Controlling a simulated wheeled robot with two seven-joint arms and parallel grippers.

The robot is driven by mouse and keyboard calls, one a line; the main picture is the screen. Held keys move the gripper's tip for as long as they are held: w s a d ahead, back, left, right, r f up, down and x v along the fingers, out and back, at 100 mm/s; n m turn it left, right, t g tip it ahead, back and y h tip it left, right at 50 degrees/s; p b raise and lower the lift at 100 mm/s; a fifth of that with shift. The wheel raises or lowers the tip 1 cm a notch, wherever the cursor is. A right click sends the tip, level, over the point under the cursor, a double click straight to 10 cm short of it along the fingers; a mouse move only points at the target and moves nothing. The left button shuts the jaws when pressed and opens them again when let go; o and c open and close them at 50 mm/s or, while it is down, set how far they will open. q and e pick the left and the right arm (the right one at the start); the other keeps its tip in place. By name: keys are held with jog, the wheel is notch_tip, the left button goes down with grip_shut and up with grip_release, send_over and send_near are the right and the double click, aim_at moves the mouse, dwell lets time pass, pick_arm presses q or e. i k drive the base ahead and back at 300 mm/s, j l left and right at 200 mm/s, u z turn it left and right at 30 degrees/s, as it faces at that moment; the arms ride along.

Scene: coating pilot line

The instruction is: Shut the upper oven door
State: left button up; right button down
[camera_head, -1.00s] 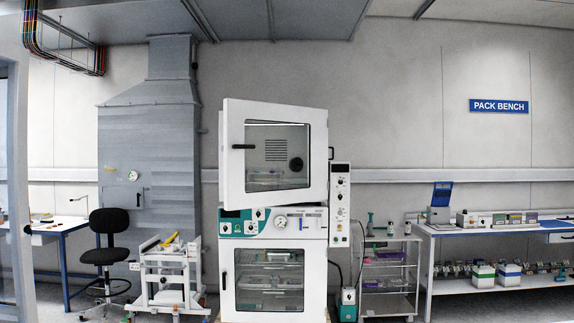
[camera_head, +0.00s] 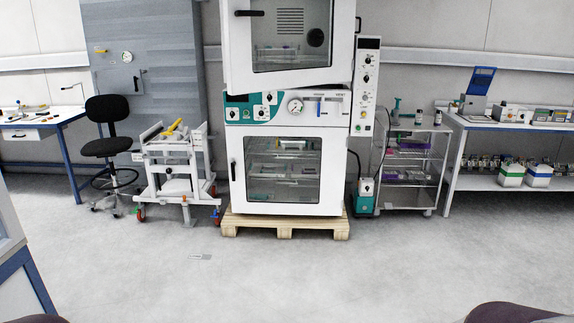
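The upper oven door (camera_head: 345,45) is a white frame around a dark window, cut off by the top edge of the view. Its handle (camera_head: 248,13) is on the left side. The door stands ajar: its left edge juts out towards me and its lower edge slants across the top of the control panel (camera_head: 262,105). The lower oven door (camera_head: 235,190) below looks shut, with its handle on the left. Neither of my grippers is in view.
The oven stands on a wooden pallet (camera_head: 285,226). A white lift cart (camera_head: 178,170) is on its left; a pump (camera_head: 365,195) and wire-shelf trolley (camera_head: 410,180) are on its right. A black chair (camera_head: 105,145) is farther left. The floor (camera_head: 300,275) in front is clear.

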aim_at(242, 79)
jog(key=i+l, duration=0.15)
jog(key=i, duration=1.15)
jog(key=i+l+z, duration=0.1)
jog(key=i, duration=1.2)
